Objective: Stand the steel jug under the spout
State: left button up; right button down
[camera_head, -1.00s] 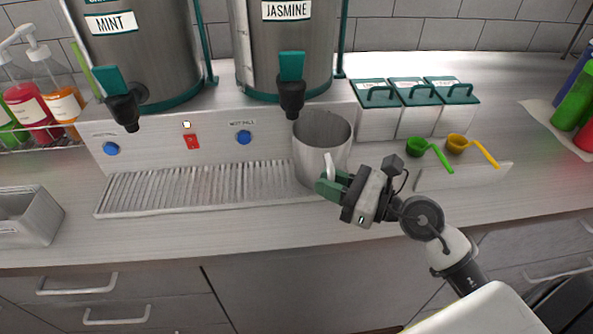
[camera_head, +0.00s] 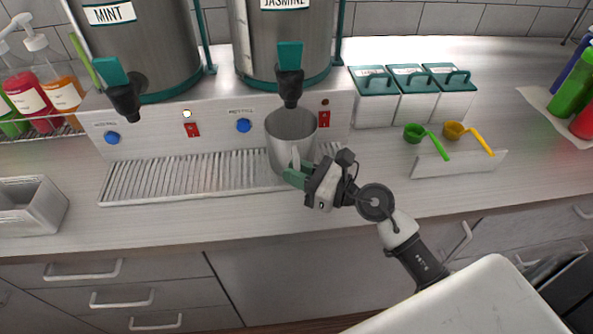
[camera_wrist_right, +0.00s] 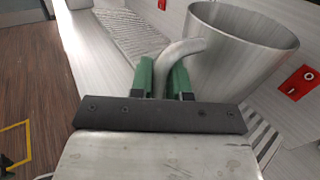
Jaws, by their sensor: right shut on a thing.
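The steel jug (camera_head: 291,135) is upright and empty-looking, at the right part of the slatted drip tray (camera_head: 190,179), just below the spout (camera_head: 289,88) of the JASMINE urn. My right gripper (camera_head: 292,178) is shut on the jug's handle; the wrist view shows its green fingers (camera_wrist_right: 163,78) on both sides of the handle. The jug also fills the upper right of the wrist view (camera_wrist_right: 235,50). Whether its base touches the tray is hard to tell. My left gripper is not in view.
The MINT urn (camera_head: 150,50) with its own spout (camera_head: 124,98) stands to the left. Lidded tubs (camera_head: 418,100) and green and yellow scoops (camera_head: 412,133) are to the right. A grey bin (camera_head: 30,208) sits at the left. The counter front is clear.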

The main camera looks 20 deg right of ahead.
jog(key=shift+f, duration=0.15)
jog(key=c, duration=1.1)
grip_release()
jog(key=shift+r, duration=0.2)
jog(key=shift+s+d+f, duration=0.15)
jog(key=shift+s, duration=0.05)
jog(key=b+v, duration=0.5)
jog(key=v, duration=0.5)
jog(key=shift+s+d, duration=0.25)
jog(key=shift+s, duration=0.05)
jog(key=shift+s+d, duration=0.25)
jog(key=shift+s, duration=0.05)
